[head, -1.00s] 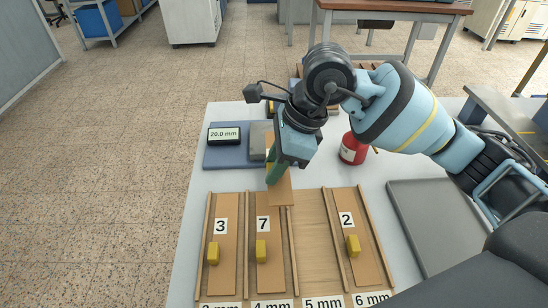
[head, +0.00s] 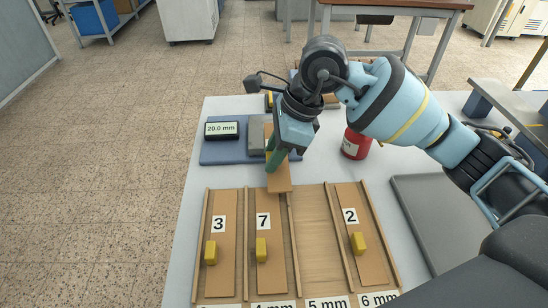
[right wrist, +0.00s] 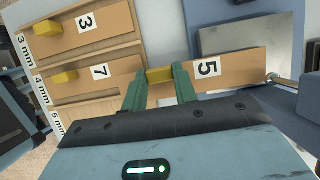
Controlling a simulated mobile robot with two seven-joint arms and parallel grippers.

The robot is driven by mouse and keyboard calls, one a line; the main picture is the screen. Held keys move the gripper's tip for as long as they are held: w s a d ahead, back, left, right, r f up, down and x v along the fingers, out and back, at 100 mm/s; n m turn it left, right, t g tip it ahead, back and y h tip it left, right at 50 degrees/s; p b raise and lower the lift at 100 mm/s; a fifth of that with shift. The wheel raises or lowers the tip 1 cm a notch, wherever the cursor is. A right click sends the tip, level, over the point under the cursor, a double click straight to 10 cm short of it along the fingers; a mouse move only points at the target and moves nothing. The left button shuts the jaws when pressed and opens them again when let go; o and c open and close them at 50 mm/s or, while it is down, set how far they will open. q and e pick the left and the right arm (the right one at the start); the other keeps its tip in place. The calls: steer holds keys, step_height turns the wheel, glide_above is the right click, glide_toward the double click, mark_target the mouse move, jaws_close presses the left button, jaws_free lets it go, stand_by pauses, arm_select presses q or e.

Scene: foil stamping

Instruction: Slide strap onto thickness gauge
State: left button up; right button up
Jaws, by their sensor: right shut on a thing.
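The strap is a flat tan strip marked 5 (right wrist: 228,65) with a yellow knob (right wrist: 160,75). My right gripper (head: 273,164) is shut on this knob; in the right wrist view its green fingers (right wrist: 158,84) stand either side of it. The strap's near end (head: 279,183) overhangs the rack's back edge in the head view. The thickness gauge has a blue base (head: 217,154), a grey block (head: 256,131) and a display (head: 222,130) reading 20.0 mm. The strap's far end lies beside the grey block (right wrist: 240,35) in the wrist view; contact is unclear. My left gripper is not visible.
A wooden rack (head: 317,230) in front has labelled lanes; straps 3 (head: 219,240), 7 (head: 266,240) and 2 (head: 352,230) lie there, and the 5 mm lane is empty. A red container (head: 354,145) and a grey tray (head: 432,215) stand to the right.

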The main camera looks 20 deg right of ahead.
mark_target(266, 145)
steer(key=shift+w+d+b, duration=0.15)
steer(key=shift+w+d, duration=0.1)
steer(key=shift+w, duration=0.65)
steer(key=shift+w+d+b, duration=0.2)
steer(key=shift+w+d, duration=0.05)
steer(key=shift+w, duration=0.6)
steer(key=shift+w+d+b, duration=0.15)
steer(key=shift+w+d, duration=0.1)
steer(key=shift+w, duration=0.65)
steer(key=shift+w+d, duration=0.1)
steer(key=shift+w, duration=0.05)
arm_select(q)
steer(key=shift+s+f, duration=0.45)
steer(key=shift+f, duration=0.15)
arm_select(e)
steer(key=shift+d+r, duration=0.1)
steer(key=shift+r, duration=0.1)
